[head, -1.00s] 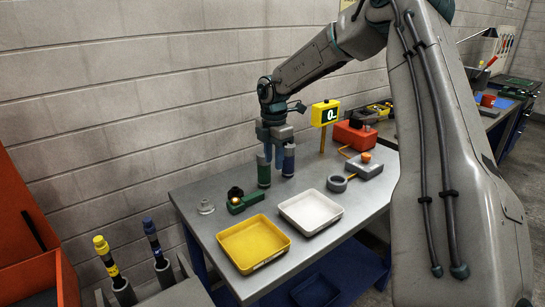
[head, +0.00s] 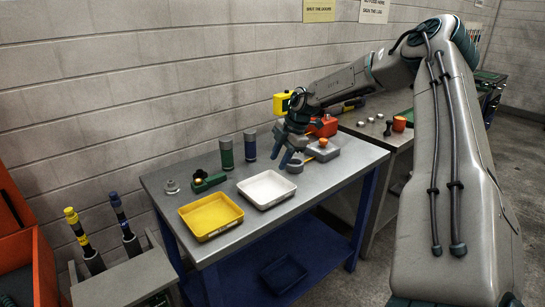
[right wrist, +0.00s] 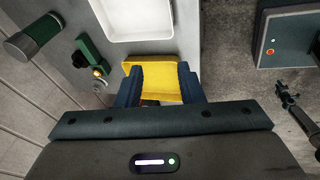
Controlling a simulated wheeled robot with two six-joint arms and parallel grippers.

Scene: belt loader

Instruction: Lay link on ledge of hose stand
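I cannot single out the link or a ledge for certain. A grey stand (head: 130,279) at lower left holds a yellow-banded (head: 82,240) and a blue-banded (head: 125,225) dark tube; whether it is the hose stand is unclear. My right gripper (head: 291,161) points down over the right part of the steel table (head: 231,239), beyond the white tray. It hides most of the spot where a grey ring stood earlier. Its fingers (right wrist: 160,88) are apart in the right wrist view, with only yellow tray surface clearly visible between them. My left gripper is out of view.
A yellow tray (head: 210,231), a white tray (head: 266,204), green (head: 227,155) and dark blue (head: 250,147) cylinders and a green fixture (head: 207,181) stand on the table. A grey block with orange knob (head: 322,150) and a red box (head: 323,127) are close to my gripper.

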